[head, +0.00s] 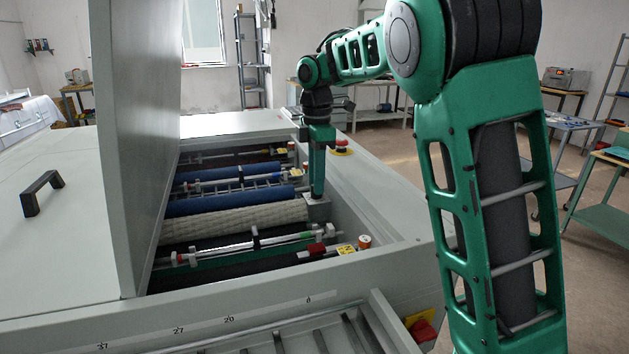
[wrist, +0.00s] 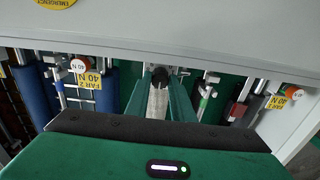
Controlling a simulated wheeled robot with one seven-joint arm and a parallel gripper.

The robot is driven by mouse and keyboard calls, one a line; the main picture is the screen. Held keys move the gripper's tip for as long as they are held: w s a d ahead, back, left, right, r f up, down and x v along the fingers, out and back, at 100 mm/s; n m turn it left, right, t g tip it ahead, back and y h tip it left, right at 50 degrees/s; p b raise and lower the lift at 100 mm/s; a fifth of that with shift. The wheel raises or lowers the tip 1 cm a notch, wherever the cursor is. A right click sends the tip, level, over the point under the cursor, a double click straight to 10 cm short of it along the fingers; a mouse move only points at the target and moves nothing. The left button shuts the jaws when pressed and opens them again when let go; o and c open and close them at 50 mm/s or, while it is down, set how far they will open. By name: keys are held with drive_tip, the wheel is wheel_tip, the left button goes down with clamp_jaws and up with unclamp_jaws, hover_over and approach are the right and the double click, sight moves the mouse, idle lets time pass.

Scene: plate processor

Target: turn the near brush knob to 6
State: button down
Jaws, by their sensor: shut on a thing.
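My gripper (head: 317,195) reaches down into the open machine at the right end of the rollers. In the wrist view its two green fingers (wrist: 160,80) stand on either side of a small dark round part, which I take as the near brush knob (wrist: 160,76). The fingers are shut on it. The pale textured roller (head: 235,219) lies beside the gripper and shows between the fingers in the wrist view (wrist: 158,103). The knob is hidden in the head view, and I cannot read its setting.
A blue roller (head: 225,201) lies behind the pale one. Orange-topped knobs with yellow labels stand along the right side, one at the near corner (head: 364,242). The raised lid (head: 140,140) bounds the opening at left. A red emergency button (head: 340,145) sits beyond.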

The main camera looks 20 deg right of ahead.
drive_tip(key=shift+w+r, duration=0.1)
drive_tip(key=shift+w, duration=0.05)
drive_tip(key=m, duration=0.4)
drive_tip(key=shift+m, duration=2.2)
drive_tip(key=shift+d+m, duration=0.1)
drive_tip(key=shift+m, duration=0.2)
drive_tip(key=c, duration=1.5)
unclamp_jaws()
drive_tip(key=shift+w, duration=0.1)
drive_tip(key=shift+c, duration=0.2)
drive_tip(key=shift+s, duration=0.2)
